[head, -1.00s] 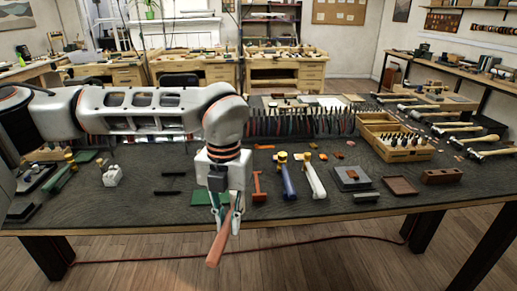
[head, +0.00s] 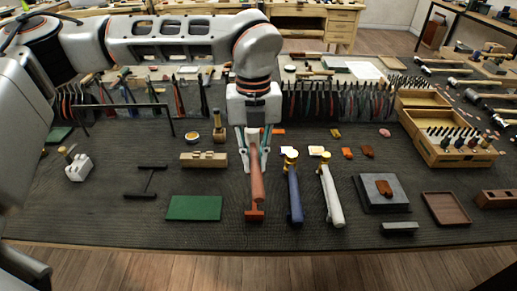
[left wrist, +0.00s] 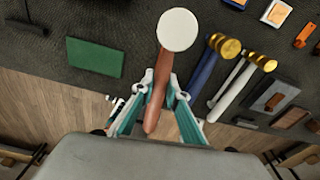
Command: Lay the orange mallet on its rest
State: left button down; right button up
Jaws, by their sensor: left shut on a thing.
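The orange mallet has a reddish-orange handle (head: 256,185) and a pale round head face (left wrist: 178,30). My left gripper (head: 254,163) is shut on the handle, with a finger on each side. It also shows in the left wrist view (left wrist: 157,90). The handle runs toward the table's front edge, in line with the neighbouring mallets. In the head view the gripper mostly hides the mallet's head. A short orange crosspiece (head: 255,215), apparently part of the rest, shows under the handle's near end. Whether the mallet touches it I cannot tell. My right gripper is not in view.
A blue-handled mallet (head: 295,195) and a white-handled mallet (head: 332,195) lie close on the right. A green mat (head: 194,207) and a wooden block (head: 204,160) are on the left. A row of upright tools (head: 330,103) stands behind. A grey block (head: 400,206) lies farther right.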

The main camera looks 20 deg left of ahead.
pick_arm(q)
jog(key=shift+s+r, duration=0.1)
jog(key=shift+s, duration=0.1)
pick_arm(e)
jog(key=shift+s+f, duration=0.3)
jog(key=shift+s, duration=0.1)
pick_arm(q)
jog(key=shift+w, duration=0.1)
